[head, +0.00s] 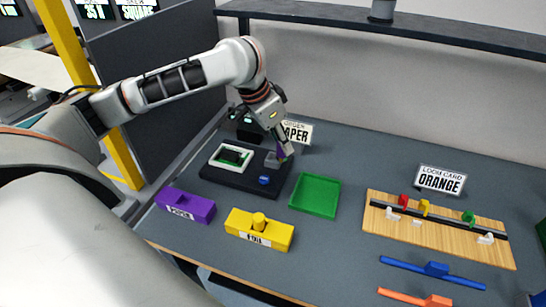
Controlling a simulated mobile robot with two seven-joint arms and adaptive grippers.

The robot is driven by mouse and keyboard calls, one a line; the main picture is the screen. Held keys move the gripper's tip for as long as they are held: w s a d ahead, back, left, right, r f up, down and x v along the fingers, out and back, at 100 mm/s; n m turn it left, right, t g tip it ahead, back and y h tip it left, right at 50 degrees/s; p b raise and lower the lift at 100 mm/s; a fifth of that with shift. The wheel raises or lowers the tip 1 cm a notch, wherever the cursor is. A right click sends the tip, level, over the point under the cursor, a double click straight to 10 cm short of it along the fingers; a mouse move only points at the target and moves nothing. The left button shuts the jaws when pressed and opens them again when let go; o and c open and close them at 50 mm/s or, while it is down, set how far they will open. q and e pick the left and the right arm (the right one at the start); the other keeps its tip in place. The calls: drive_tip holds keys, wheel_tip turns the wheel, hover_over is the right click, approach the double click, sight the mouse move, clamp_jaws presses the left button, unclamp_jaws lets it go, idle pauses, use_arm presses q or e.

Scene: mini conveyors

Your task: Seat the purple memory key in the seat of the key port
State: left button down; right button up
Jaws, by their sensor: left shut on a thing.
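My left gripper (281,143) reaches in from the left and points down over the right part of a dark board (240,181). It is shut on the purple memory key (284,152), which shows only as a small purple patch at the fingertips. A small grey block (271,161) on the board, which looks like the key port, is right below and beside the fingertips. The seat is hidden, and I cannot tell whether the key touches the port or is in it. My right gripper is not in view.
The board also bears a white-framed unit (214,162) and a blue knob (264,180). A green tray (315,211), a purple block (172,204) and a yellow block (275,240) stand in front. A sign (297,139) stands behind the gripper. A wooden rack (450,244) is at right.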

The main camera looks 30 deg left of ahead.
use_arm(q)
drive_tip(key=w+a+r+m+g+h+p, duration=0.2)
drive_tip(key=w+a+r+m+p, duration=0.3)
drive_tip(key=r, duration=0.5)
drive_tip(key=shift+m, duration=0.8)
drive_tip(key=f+b, duration=0.1)
drive_tip(key=f, duration=0.5)
drive_tip(key=a+f+b, duration=0.1)
drive_tip(key=f+b, duration=0.1)
drive_tip(key=f, duration=0.5)
drive_tip(key=w+f+b, duration=0.1)
drive_tip(key=f, duration=0.5)
drive_tip(key=shift+w+a+f+b, duration=0.1)
drive_tip(key=shift+a+f+b, duration=0.2)
drive_tip(key=shift+f, duration=0.1)
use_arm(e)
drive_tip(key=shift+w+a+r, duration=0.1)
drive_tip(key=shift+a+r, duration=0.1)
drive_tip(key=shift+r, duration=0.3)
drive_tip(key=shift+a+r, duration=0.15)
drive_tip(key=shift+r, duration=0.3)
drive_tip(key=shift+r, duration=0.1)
use_arm(q)
drive_tip(key=c, duration=1.8)
unclamp_jaws()
drive_tip(key=shift+f, duration=0.1)
drive_tip(key=shift+c, duration=0.2)
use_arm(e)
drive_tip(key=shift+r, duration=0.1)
